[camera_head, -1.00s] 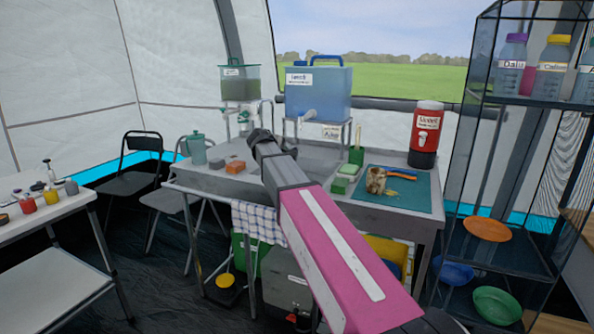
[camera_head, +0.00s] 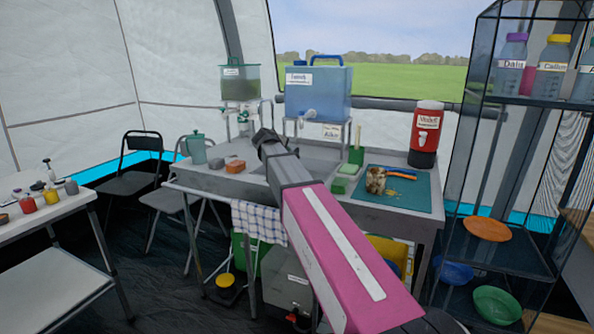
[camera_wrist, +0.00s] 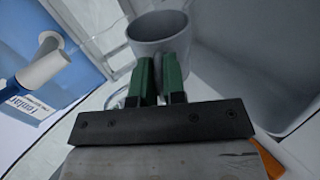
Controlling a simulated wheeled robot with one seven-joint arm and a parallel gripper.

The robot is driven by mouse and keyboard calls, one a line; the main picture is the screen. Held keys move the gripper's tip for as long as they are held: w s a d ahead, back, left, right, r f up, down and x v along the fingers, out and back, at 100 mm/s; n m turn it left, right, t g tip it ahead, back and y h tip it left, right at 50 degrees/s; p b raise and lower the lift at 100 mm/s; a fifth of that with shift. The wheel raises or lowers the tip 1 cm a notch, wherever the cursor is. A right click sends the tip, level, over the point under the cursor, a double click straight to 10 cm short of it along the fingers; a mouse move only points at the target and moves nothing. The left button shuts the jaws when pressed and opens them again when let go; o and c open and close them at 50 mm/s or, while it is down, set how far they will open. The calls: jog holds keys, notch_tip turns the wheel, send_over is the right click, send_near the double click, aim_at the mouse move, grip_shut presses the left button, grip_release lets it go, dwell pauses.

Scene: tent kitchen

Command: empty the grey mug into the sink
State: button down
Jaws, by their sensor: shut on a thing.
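The grey mug (camera_wrist: 160,28) is in the wrist view at the top middle, its round rim and part of the inside showing. My gripper (camera_wrist: 160,75) has its green fingers shut on the mug's near side, apparently at the handle. What is inside the mug cannot be made out. In the head view my gripper (camera_head: 264,138) is over the left part of the sink (camera_head: 318,166), and my arm hides the mug and part of the basin. A grey basin wall (camera_wrist: 255,60) shows at the right of the wrist view.
A blue water tank (camera_head: 318,92) with a white tap stands behind the sink. A green brush (camera_head: 356,152), cutting mat (camera_head: 405,196) and red dispenser (camera_head: 425,133) are right.

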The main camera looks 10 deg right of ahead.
jog(key=shift+w+a+n+g+h, duration=0.3)
jog(key=shift+w+a, duration=0.1)
jog(key=shift+w, duration=0.05)
jog(key=shift+w+a+f+n+h, duration=0.2)
jog(key=shift+a+f+n+h, duration=0.05)
jog(key=shift+n+h, duration=0.05)
jog(key=w+a+f+n+g+h, duration=0.3)
jog(key=a+f+n+h, duration=0.1)
jog(key=n+h, duration=0.15)
jog(key=w+a+r+n+h, duration=0.1)
jog(key=w+a+r+n, duration=0.1)
jog(key=w+a+r+n+h, duration=0.1)
jog(key=a+r+n, duration=0.1)
jog(key=shift+w+r+b, duration=0.3)
jog(key=shift+w, duration=0.05)
jog(key=shift+w+a+r+n+h, duration=0.2)
jog(key=shift+a+r+n+h, duration=0.1)
jog(key=shift+r+n, duration=0.15)
jog(key=shift+w+a+r+n+h, duration=0.15)
jog(key=shift+r+n+h, duration=0.1)
jog(key=shift+r+n, duration=0.15)
dwell(0.5)
